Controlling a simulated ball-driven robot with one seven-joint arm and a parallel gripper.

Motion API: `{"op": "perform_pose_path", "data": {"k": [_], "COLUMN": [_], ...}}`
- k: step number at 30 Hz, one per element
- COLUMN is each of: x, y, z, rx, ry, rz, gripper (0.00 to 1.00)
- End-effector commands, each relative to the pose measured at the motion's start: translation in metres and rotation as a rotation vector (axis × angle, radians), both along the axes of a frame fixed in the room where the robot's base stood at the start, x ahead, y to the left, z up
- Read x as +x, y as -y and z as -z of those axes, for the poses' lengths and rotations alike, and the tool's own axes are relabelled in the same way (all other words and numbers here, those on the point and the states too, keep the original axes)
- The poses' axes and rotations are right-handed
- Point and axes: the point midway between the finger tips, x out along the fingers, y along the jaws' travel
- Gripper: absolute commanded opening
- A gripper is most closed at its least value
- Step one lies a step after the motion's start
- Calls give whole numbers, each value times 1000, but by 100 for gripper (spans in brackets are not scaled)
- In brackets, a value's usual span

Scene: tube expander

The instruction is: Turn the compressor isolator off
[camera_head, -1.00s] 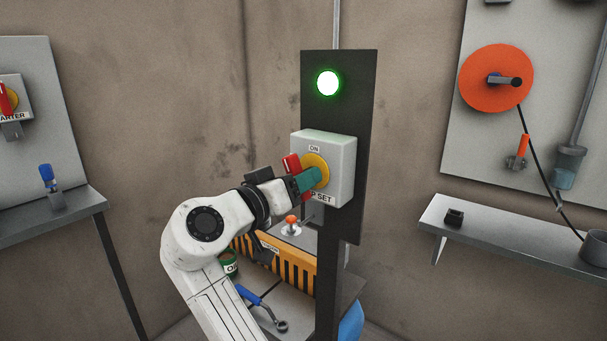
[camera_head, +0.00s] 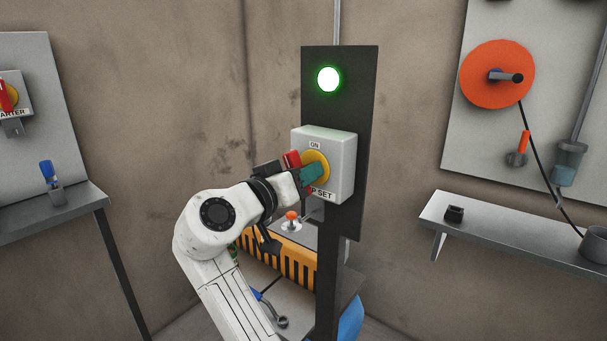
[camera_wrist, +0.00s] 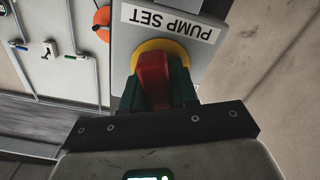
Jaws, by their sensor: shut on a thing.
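A pale grey isolator box (camera_head: 343,152) is mounted on a dark upright panel. It has a yellow disc (camera_head: 319,160) with a red handle (camera_head: 293,159) and an "ON" label above. In the wrist view its label (camera_wrist: 170,22) reads "PUMP SET", upside down; I see no compressor label. My gripper (camera_wrist: 157,92) is shut on the red handle (camera_wrist: 153,75), with green fingertips on both sides of it, close to the yellow disc. In the head view my gripper (camera_head: 310,176) hides part of the handle and label, so its exact angle is unclear.
A green lamp (camera_head: 328,79) glows above the box. Another red-handled switch (camera_head: 12,97), labelled "...ARTER", is on the left wall board. An orange-striped guard (camera_head: 280,258) stands below my arm. A shelf (camera_head: 520,232) is at the right.

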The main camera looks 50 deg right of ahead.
Motion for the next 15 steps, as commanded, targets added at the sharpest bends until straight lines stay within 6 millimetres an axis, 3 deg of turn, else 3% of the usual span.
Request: {"op": "perform_pose_path", "data": {"k": [15], "x": [0], "y": [0], "z": [-3], "rx": [-4], "ry": [-128], "rz": [-1], "gripper": [0]}}
